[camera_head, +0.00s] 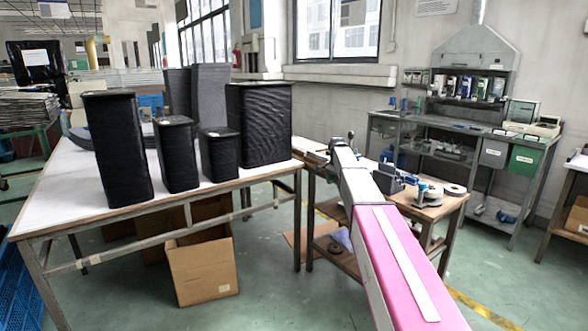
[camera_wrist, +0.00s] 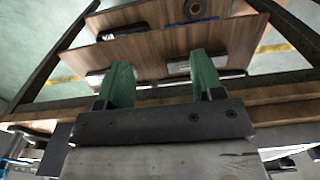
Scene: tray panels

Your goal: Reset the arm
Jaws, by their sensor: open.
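My gripper (camera_wrist: 158,76) shows in the wrist view with two green fingers held apart on a dark bracket. Nothing is between the fingers. Beyond them is a small wooden-topped bench with shelves (camera_wrist: 150,52), seen at a steep angle. In the head view I cannot make out the gripper's fingers clearly.
Several black ribbed stacks (camera_head: 118,150) stand upright on the white-topped table (camera_head: 60,195) at left. A cardboard box (camera_head: 203,270) sits on the floor below. The small bench (camera_head: 425,212) holds tools and rolls. A grey workbench (camera_head: 470,128) stands by the wall.

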